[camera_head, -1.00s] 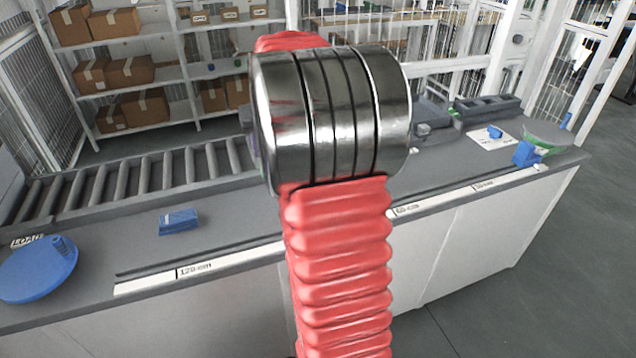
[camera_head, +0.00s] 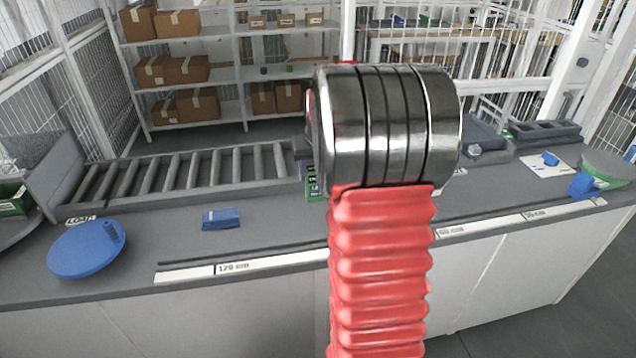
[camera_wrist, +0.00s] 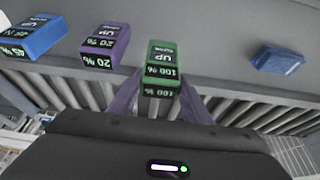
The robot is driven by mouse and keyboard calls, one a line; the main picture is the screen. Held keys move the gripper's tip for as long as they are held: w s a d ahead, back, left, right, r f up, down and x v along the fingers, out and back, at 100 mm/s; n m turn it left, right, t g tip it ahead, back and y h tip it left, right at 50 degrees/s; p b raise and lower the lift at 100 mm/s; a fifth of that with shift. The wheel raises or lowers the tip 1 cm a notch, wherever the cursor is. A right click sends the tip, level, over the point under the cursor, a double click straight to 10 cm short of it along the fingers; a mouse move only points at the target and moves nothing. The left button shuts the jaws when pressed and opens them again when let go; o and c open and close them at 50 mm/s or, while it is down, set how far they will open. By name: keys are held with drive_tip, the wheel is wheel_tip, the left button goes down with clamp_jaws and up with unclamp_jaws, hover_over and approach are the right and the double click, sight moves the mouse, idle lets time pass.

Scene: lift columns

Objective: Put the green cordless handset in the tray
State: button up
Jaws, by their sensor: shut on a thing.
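The green handset (camera_wrist: 161,68), marked "UP" and "100 %", is between the two purple fingers of my gripper (camera_wrist: 160,98) in the wrist view. The gripper is shut on it. I cannot tell whether the handset touches the bench. In the head view a small part of the green handset (camera_head: 312,183) shows left of my red arm, which hides most of the gripper. A dark grey compartmented tray (camera_head: 546,131) stands at the back right of the bench. A green container (camera_head: 14,201) is at the left edge. I cannot tell which one is the task's tray.
In the wrist view, a purple handset (camera_wrist: 104,46) and a blue handset (camera_wrist: 34,36) lie left of the green one. A blue block (camera_wrist: 277,60) lies right. A roller conveyor (camera_head: 190,173) runs behind the bench. A blue round plate (camera_head: 85,250) sits at left.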

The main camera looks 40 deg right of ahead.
drive_tip(key=shift+f, duration=1.85)
drive_tip(key=o, duration=1.6)
drive_tip(key=shift+f, duration=0.1)
drive_tip(key=shift+c, duration=0.2)
drive_tip(key=v, duration=1.2)
